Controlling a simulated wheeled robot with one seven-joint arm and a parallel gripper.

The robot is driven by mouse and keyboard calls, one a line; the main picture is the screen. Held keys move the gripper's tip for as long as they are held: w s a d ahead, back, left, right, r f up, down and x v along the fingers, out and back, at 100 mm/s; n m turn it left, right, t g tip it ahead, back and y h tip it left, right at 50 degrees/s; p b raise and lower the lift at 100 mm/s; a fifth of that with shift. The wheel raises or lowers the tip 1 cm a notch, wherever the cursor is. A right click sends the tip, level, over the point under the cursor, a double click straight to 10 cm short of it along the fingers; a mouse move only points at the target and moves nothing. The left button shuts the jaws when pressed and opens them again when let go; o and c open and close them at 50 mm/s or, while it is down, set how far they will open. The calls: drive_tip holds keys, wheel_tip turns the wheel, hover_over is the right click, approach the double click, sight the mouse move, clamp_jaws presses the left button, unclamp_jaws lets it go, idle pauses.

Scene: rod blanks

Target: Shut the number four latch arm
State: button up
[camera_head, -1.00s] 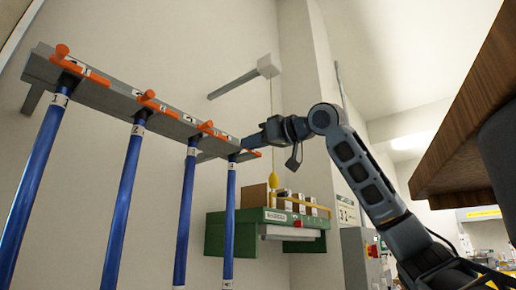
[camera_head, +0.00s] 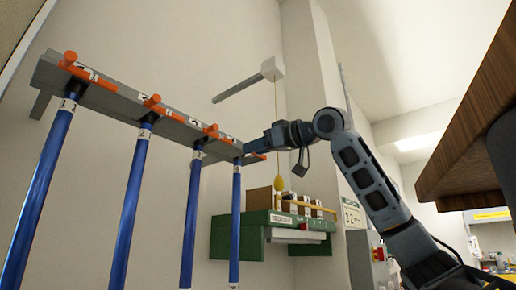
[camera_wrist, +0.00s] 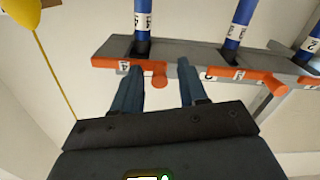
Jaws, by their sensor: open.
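The number four latch arm (camera_wrist: 110,63) is an orange bar with a round knob (camera_wrist: 159,82), on the grey rail under the end of a blue rod (camera_wrist: 142,18) tagged 4 in the wrist view. My gripper (camera_wrist: 157,68) is open, its two dark fingers on either side of the knob; contact cannot be told. In the head view my gripper (camera_head: 248,148) is at the right end of the rail, and the number four latch arm (camera_head: 256,157) is partly hidden behind it.
The grey rail (camera_head: 190,125) carries other orange latch arms (camera_head: 70,60) above hanging blue rods (camera_head: 122,205). The neighbouring latch arm (camera_wrist: 245,76) is right of my fingers. A green shelf (camera_head: 255,220) with boxes and a yellow pull-cord weight (camera_head: 279,183) are behind.

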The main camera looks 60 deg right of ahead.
drive_tip(key=b+v, duration=0.2)
drive_tip(key=v, duration=0.5)
drive_tip(key=shift+s+a, duration=0.15)
drive_tip(key=shift+s, duration=0.25)
